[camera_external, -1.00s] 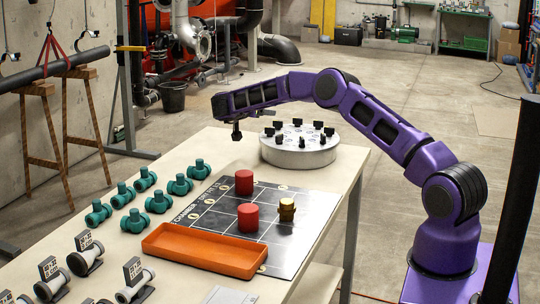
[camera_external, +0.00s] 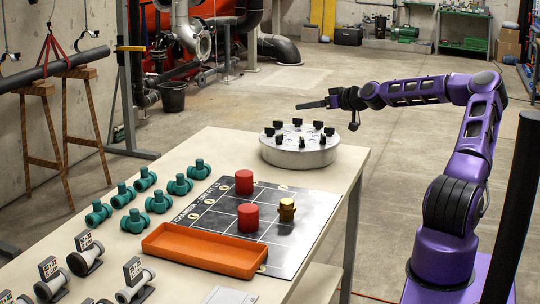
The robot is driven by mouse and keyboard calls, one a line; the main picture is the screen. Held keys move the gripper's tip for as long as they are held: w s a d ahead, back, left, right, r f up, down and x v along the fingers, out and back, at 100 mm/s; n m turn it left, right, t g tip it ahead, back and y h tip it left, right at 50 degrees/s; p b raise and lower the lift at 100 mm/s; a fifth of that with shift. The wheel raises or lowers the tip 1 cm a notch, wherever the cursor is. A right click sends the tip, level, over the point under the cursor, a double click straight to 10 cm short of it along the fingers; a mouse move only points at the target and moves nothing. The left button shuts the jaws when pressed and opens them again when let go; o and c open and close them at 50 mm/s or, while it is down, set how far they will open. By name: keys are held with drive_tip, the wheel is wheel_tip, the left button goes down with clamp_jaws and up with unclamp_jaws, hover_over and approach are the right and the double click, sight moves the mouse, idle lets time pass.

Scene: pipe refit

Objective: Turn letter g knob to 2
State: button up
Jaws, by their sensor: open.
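A round grey drum (camera_external: 300,155) with several black knobs in a ring on its top stands at the far end of the table. The knob letters and dial numbers are too small to read, so I cannot tell which knob is g or where it points. My gripper (camera_external: 312,105) is above and behind the drum, to the upper right of its middle in the picture. Its fingers point left and it touches no knob. The fingers show small and nearly edge-on, and nothing is seen held between them.
The table (camera_external: 333,180) also holds a dark grid board (camera_external: 216,209) with two red cylinders (camera_external: 247,217) and a gold piece (camera_external: 287,209). An orange tray (camera_external: 205,250) and several green pipe fittings (camera_external: 159,201) are nearer. The air above the drum is clear.

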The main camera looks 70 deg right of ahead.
drive_tip(key=s+a+n+y, duration=0.1)
drive_tip(key=s+a+n, duration=0.1)
drive_tip(key=s, duration=0.2)
approach(280, 137)
drive_tip(key=shift+g, duration=0.3)
drive_tip(key=x, duration=0.3)
drive_tip(key=b+x, duration=0.1)
drive_tip(key=x, duration=0.3)
drive_tip(key=r+x, duration=0.1)
drive_tip(key=x, duration=0.2)
drive_tip(key=shift+w+d, duration=0.3)
drive_tip(key=shift+d, duration=0.05)
clamp_jaws()
drive_tip(key=shift+w+a+m+h, duration=0.25)
drive_tip(key=shift+a+m+h, duration=0.05)
drive_tip(key=shift+a+h, duration=0.1)
drive_tip(key=shift+a+f+m+g+h+b, duration=0.2)
drive_tip(key=shift+f+m+g+h+b, duration=0.3)
drive_tip(key=shift+m+h, duration=0.35)
drive_tip(key=shift+s+d+r+m+g+h, duration=0.2)
drive_tip(key=shift+d+m+g+h, duration=0.15)
drive_tip(key=shift+m+h, duration=0.15)
